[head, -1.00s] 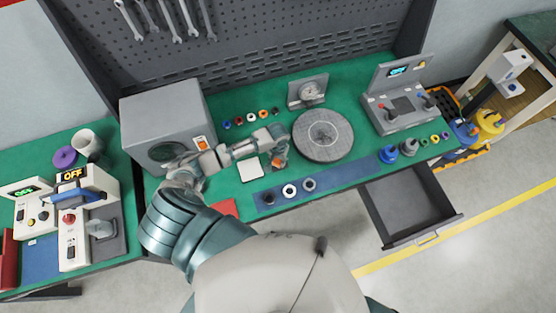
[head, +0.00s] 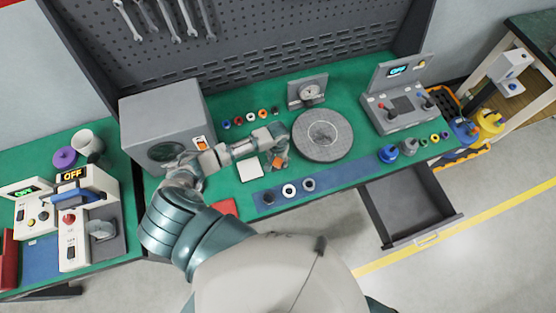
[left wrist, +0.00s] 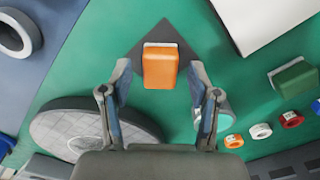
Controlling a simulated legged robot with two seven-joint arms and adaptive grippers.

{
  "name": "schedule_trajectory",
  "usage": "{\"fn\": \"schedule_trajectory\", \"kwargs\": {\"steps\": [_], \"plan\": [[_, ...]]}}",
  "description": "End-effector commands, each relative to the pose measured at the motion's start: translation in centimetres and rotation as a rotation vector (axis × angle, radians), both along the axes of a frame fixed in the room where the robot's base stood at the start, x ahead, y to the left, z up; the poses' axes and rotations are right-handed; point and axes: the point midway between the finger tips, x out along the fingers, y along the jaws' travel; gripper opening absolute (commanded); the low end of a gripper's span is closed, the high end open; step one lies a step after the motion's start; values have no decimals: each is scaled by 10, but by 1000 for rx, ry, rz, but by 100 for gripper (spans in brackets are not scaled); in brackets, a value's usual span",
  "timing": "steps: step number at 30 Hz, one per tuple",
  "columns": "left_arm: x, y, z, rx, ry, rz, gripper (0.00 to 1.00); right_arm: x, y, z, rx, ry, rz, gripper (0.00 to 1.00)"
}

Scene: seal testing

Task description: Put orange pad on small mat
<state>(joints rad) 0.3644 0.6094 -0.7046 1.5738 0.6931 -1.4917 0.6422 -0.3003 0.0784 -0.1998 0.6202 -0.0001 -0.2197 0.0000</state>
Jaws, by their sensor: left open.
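The orange pad (left wrist: 160,67) shows between the spread fingertips of my left gripper (left wrist: 160,80) in the left wrist view, with a gap on either side. In the head view the orange pad (head: 278,161) is a small patch by the left gripper (head: 276,155), left of the round plate. A small dark grey mat (left wrist: 163,27), turned like a diamond, lies behind the pad in the wrist view. The pad overlaps the mat and hides part of it; whether it rests fully on it is hard to tell. My right gripper is not in view.
A round grey plate (head: 323,135) stands right of the gripper. A white square (head: 250,168) lies to its left. A green block (left wrist: 293,77) and several coloured rings lie nearby. A blue strip (head: 335,180) with rings runs along the front edge. A drawer (head: 410,205) is open.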

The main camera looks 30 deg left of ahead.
Motion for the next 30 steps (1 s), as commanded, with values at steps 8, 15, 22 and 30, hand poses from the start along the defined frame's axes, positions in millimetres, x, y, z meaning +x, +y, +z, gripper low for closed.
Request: {"fn": "schedule_trajectory", "kwargs": {"steps": [8,15,22,30], "plan": [[1,0,64,-2,-5,-2,62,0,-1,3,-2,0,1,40],[1,0,100,-1,-1,-1,62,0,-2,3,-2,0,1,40],[0,0,107,-1,-1,0,62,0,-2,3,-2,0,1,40],[0,0,106,-1,0,0,62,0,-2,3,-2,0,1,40]]}}
